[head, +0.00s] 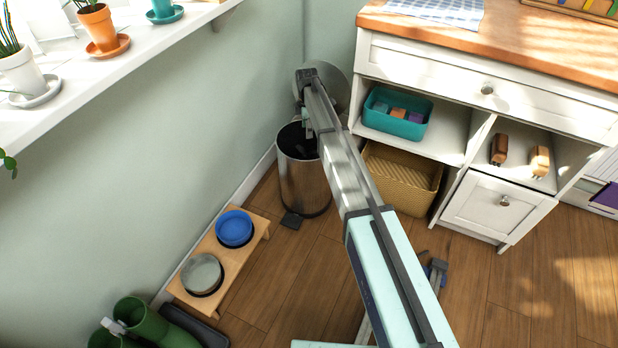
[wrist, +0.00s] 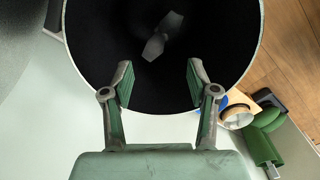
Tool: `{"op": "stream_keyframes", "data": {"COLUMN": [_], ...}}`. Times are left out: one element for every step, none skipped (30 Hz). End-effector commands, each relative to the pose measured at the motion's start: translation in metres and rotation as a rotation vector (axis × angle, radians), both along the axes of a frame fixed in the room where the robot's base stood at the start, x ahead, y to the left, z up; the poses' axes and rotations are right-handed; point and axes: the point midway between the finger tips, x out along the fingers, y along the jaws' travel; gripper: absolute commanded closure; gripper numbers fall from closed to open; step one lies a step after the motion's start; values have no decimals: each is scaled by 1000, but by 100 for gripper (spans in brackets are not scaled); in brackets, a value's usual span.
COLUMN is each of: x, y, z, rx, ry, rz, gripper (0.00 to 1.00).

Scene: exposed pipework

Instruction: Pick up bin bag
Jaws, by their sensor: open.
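A steel pedal bin (head: 303,185) stands on the floor by the wall, its round lid raised behind it. Its inside is black in the head view (head: 295,138), and I cannot make out folds of a bag there. In the wrist view the round opening fills the upper middle, with a dark interior (wrist: 100,40). A grey, twisted, bow-like piece (wrist: 162,36), perhaps the tied top of the bin bag, shows inside. My gripper (wrist: 160,82) is open and empty over the near part of the opening, with the grey piece beyond its fingertips. My arm hides part of the bin in the head view.
The wall is close on the left. A wooden stand with a blue bowl (head: 234,228) and a metal bowl (head: 202,273) is in front of the bin. A wicker basket (head: 401,180) and white cabinet (head: 498,205) are to its right.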

Motion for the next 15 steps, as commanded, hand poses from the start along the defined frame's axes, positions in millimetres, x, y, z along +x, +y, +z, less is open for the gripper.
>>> {"op": "stream_keyframes", "data": {"x": [0, 0, 0, 0, 0, 0, 0, 0, 0, 0, 0, 0, 0, 0, 0], "y": [0, 0, 0, 0, 0, 0, 0, 0, 0, 0, 0, 0, 0, 0, 0], "z": [-7, -11, -17, -22, -27, -35, -41, -48, -55, -61, -67, -75, -82, -87, -94], "rx": [0, -1, -1, -1, 0, 0, 0, -1, -1, -1, 0, 0, 0, -1, -1], "ry": [1, 2, 2, 2, 1, 1, 1, 2, 2, 2, 1, 1, 1, 2, 2], "rz": [0, 0, 0, 0, 0, -1, -1, -1, -1, -1, -1, -1, -1, -1, -1], "gripper": [41, 41, 41, 41, 41, 41, 41, 41, 41, 41, 41, 41, 41, 41, 41]}}
